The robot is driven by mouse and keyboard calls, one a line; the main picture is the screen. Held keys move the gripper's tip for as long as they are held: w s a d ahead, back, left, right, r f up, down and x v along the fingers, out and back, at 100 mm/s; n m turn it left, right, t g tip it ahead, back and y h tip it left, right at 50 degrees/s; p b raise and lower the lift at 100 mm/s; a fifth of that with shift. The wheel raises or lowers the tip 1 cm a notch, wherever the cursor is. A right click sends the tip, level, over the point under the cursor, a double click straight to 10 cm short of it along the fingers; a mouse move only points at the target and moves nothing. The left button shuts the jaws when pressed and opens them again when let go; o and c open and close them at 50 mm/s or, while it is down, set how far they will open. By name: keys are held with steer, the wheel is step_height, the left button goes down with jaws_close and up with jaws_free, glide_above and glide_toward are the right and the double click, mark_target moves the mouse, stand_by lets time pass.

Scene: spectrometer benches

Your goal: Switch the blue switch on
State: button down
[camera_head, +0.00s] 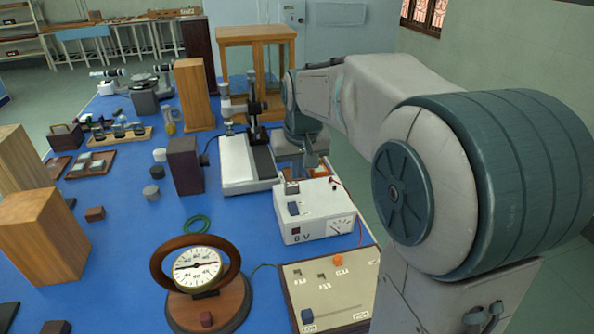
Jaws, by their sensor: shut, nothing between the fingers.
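A white power supply box (318,232) marked "6 V" stands on the blue bench, with a dial meter (340,226) on its front. A small dark blue switch (293,208) sits at the box's upper left front edge; it is too small to tell its position. Another small dark blue part (307,315) is on the front left of a beige panel (325,292). My gripper (309,165) is shut and empty, pointing down at the back of the power supply. It is behind the blue switch and apart from it; its fingertips are small and hard to make out.
A round dial gauge (198,268) on a wooden base stands front left of the box. A white instrument (245,163) with a dark column is behind left. Wooden blocks (45,237) stand at the left. Blue bench top (255,235) is clear left of the box.

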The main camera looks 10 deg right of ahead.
mark_target(292, 204)
steer(key=p, duration=0.4)
steer(key=w+p, duration=0.1)
steer(key=p, duration=0.2)
steer(key=shift+w+d+r+t+p, duration=0.2)
steer(key=shift+r+t+p, duration=0.1)
steer(key=shift+r+p, duration=0.1)
steer(key=shift+a+f+p, duration=0.1)
steer(key=shift+f+p, duration=0.05)
steer(key=shift+p, duration=0.4)
steer(key=shift+f, duration=0.2)
steer(key=x, duration=1.3)
steer(key=shift+s+f+p, duration=0.1)
steer(key=shift+f+p, duration=0.2)
steer(key=shift+f, duration=0.1)
steer(key=shift+p, duration=0.3)
